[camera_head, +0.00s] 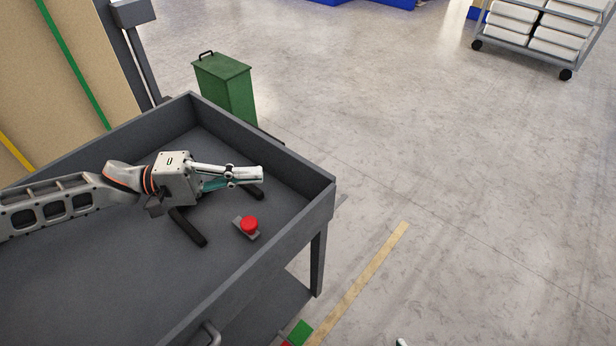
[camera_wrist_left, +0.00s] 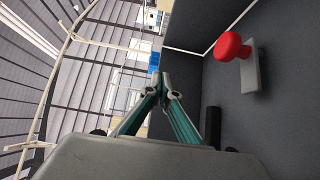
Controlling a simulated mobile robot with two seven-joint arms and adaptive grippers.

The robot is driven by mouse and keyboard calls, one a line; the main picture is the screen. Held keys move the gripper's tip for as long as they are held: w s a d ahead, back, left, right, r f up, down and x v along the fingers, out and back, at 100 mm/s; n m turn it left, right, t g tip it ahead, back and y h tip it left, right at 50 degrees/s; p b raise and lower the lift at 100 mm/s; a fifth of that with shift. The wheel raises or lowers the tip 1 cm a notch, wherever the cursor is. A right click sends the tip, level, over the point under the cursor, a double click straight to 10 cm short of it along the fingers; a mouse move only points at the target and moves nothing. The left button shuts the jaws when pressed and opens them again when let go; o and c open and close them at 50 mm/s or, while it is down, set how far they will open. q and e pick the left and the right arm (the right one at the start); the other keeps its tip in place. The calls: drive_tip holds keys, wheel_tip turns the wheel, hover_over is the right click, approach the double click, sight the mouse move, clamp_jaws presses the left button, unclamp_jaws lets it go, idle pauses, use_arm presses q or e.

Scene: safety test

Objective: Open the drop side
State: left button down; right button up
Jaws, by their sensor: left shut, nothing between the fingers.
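A grey bench with raised side walls fills the left of the head view; its near right wall (camera_head: 262,262) stands upright. A grey bar handle (camera_head: 208,333) shows low on the outside, at the bottom edge. I cannot tell for certain which wall is the drop side. A red mushroom button (camera_head: 249,224) on a small grey base is on the bench floor; it also shows in the left wrist view (camera_wrist_left: 229,47). My left gripper (camera_head: 258,174) is shut and empty above the bench floor, behind the button; its fingers meet in the wrist view (camera_wrist_left: 162,80).
Two black bars (camera_head: 187,227) (camera_head: 255,192) lie on the bench floor. A green bin (camera_head: 227,88) stands behind the bench. A wheeled rack with white boxes (camera_head: 540,30) is far right. A small pale tip at the bottom edge is unclear.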

use_arm(q)
drive_tip(key=b, duration=0.2)
approach(332, 182)
drive_tip(key=w+d, duration=0.2)
drive_tip(key=shift+w+d+f, duration=0.15)
drive_tip(key=shift+w+f, duration=0.15)
drive_tip(key=shift+w, duration=0.05)
drive_tip(key=s+d, duration=0.1)
drive_tip(key=d, duration=0.1)
drive_tip(key=shift+s+d+r, duration=0.15)
drive_tip(key=shift+s+d, duration=0.15)
drive_tip(key=shift+s, duration=0.1)
drive_tip(key=shift+s+d+r, duration=0.15)
drive_tip(key=shift+s+d, duration=0.15)
drive_tip(key=shift+d, duration=0.1)
use_arm(e)
drive_tip(key=shift+s+a+r+m+t+y, duration=0.1)
drive_tip(key=shift+a+m+t+y, duration=0.2)
drive_tip(key=shift+a+m, duration=0.9)
drive_tip(key=shift+a+n, duration=0.2)
drive_tip(key=shift+n, duration=0.1)
